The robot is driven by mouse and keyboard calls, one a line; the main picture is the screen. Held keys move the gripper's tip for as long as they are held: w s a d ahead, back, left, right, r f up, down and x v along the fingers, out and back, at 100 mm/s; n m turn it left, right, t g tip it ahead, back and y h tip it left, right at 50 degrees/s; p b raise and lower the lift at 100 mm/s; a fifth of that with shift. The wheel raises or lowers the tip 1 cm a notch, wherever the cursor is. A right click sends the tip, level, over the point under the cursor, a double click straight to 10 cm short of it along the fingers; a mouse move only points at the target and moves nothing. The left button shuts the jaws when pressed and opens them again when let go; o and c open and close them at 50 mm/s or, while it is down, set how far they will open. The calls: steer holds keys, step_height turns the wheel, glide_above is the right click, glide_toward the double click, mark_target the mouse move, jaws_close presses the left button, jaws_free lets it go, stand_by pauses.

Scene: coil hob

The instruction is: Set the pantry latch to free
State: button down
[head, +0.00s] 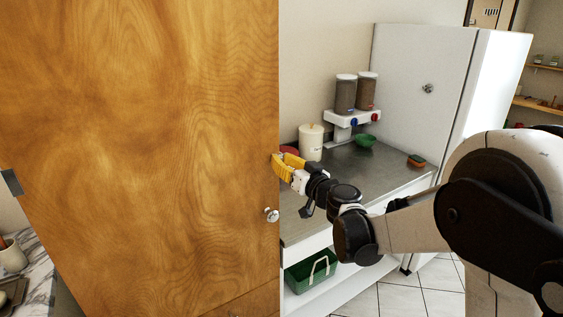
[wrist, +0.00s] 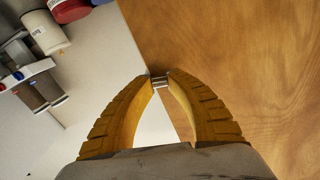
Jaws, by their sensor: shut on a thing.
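A large wooden door (head: 150,150) fills the left of the head view; it also shows at right in the wrist view (wrist: 240,70). My gripper (head: 276,163) is at the door's right edge, with its tips partly hidden behind that edge in the head view. In the wrist view, the yellow fingers (wrist: 160,76) are closed at the tips on a small metal piece (wrist: 159,83) beside the door's edge. It looks like the latch, but its setting cannot be read. A round knob (head: 271,215) sits lower on the door.
A green basket (head: 311,275) is below. A tall white cabinet (head: 420,80) stands at right.

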steer(key=m, duration=0.2)
steer(key=r+m, duration=0.1)
steer(key=m, duration=0.1)
steer(key=shift+w+d, duration=0.1)
steer(key=shift+d, duration=0.05)
steer(key=m, duration=0.4)
steer(key=shift+w+d+r, duration=0.15)
steer(key=shift+d+r, duration=0.05)
steer(key=shift+d, duration=0.05)
steer(key=shift+w+d+r+m, duration=0.1)
steer(key=shift+d+m, duration=0.1)
steer(key=shift+m, duration=1.05)
steer(key=shift+w+d+r+m, duration=0.1)
steer(key=shift+w+d+m, duration=0.05)
steer(key=shift+m, duration=1.15)
steer(key=shift+w+d+r+m, duration=0.1)
steer(key=shift+d+m, duration=0.1)
steer(key=shift+m, duration=1.05)
steer(key=c, duration=1.3)
jaws_free()
steer(key=shift+o, duration=0.2)
